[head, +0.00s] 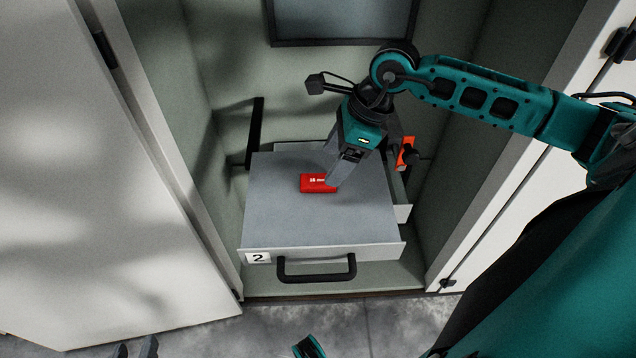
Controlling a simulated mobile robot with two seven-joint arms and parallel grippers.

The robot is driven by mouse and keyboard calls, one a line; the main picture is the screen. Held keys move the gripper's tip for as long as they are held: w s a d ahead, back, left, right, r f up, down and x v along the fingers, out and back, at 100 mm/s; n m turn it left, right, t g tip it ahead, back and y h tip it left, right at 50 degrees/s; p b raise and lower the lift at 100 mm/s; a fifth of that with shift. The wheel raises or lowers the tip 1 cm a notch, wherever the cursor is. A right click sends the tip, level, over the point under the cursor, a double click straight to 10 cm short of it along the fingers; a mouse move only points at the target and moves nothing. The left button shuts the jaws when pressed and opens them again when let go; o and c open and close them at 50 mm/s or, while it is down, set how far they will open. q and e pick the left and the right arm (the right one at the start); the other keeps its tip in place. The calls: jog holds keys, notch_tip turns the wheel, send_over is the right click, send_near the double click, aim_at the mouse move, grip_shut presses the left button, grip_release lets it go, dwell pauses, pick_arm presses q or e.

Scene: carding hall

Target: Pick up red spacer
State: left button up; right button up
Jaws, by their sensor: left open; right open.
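The red spacer (316,183), a small red block with white print, lies on the flat grey top of the unit labelled 2 (290,222). My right gripper (338,172) reaches down from the upper right with its fingers at the spacer's right end. It is open; I cannot tell whether a finger touches the spacer, and the fingers hide part of that end. My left gripper (136,349) shows only as dark fingertips at the bottom edge, left of centre. It is open and far from the spacer.
The grey unit has a black front handle (317,270) and stands inside a pale green cabinet with open doors (110,180) left and right. An orange object (405,153) is behind my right gripper. A black bar handle (255,135) is at the back left.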

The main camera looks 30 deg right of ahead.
aim_at(320, 180)
jog(key=x, duration=0.2)
jog(key=b+x, duration=0.1)
jog(key=x, duration=0.3)
jog(key=shift+w+d, duration=0.25)
jog(key=shift+w, duration=0.05)
jog(key=c, duration=1.2)
